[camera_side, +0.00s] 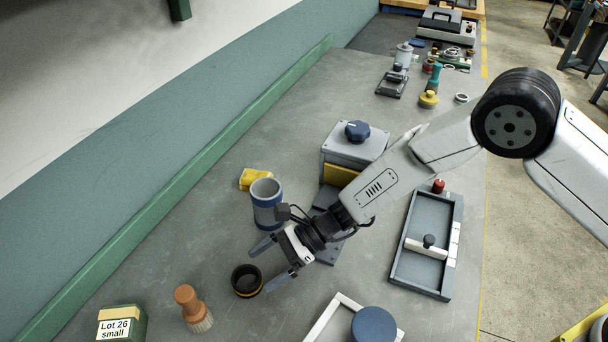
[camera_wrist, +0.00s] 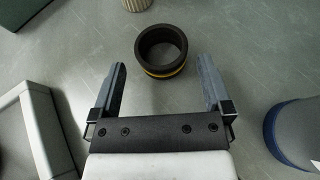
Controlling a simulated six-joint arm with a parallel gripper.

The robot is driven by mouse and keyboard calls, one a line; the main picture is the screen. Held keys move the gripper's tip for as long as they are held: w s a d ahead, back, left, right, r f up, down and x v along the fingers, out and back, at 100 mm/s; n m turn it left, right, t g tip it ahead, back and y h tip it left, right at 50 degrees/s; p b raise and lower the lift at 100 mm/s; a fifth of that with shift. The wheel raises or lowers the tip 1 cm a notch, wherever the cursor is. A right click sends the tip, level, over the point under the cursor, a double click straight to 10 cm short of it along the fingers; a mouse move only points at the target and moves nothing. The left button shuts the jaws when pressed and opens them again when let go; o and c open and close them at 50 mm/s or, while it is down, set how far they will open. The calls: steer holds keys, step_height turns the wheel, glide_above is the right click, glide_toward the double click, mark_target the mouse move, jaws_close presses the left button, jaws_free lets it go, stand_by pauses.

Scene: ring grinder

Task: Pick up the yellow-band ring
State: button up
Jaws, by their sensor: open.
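The yellow-band ring (camera_side: 247,281) is a short dark cylinder with a yellow stripe near its base. It sits upright on the grey bench. In the wrist view the ring (camera_wrist: 161,51) lies just beyond my fingertips, roughly centred between them. My gripper (camera_side: 264,266) is open and empty, low beside the ring with a finger to each side of its near edge. In the wrist view my gripper (camera_wrist: 163,72) shows both fingers spread wider than the ring. I cannot tell the exact fingertip height above the bench.
A blue-and-grey cup (camera_side: 268,203) stands close behind my gripper. A brush (camera_side: 192,307) and a green box labelled Lot 26 small (camera_side: 122,323) are at the front left. A white-framed tray (camera_side: 341,308) and a grinder (camera_side: 355,150) are nearby.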

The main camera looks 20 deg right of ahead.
mark_target(248, 285)
steer(key=shift+x, duration=2.4)
steer(key=shift+c, duration=0.2)
steer(key=c, duration=1.2)
steer(key=shift+o, duration=0.2)
steer(key=shift+r, duration=0.2)
steer(key=shift+w+r, duration=0.1)
steer(key=shift+r, duration=0.75)
steer(key=s+d+r, duration=0.9)
steer(key=s+r, duration=0.1)
steer(key=r, duration=0.1)
steer(key=shift+s+d, duration=0.2)
steer(key=shift+s, duration=0.1)
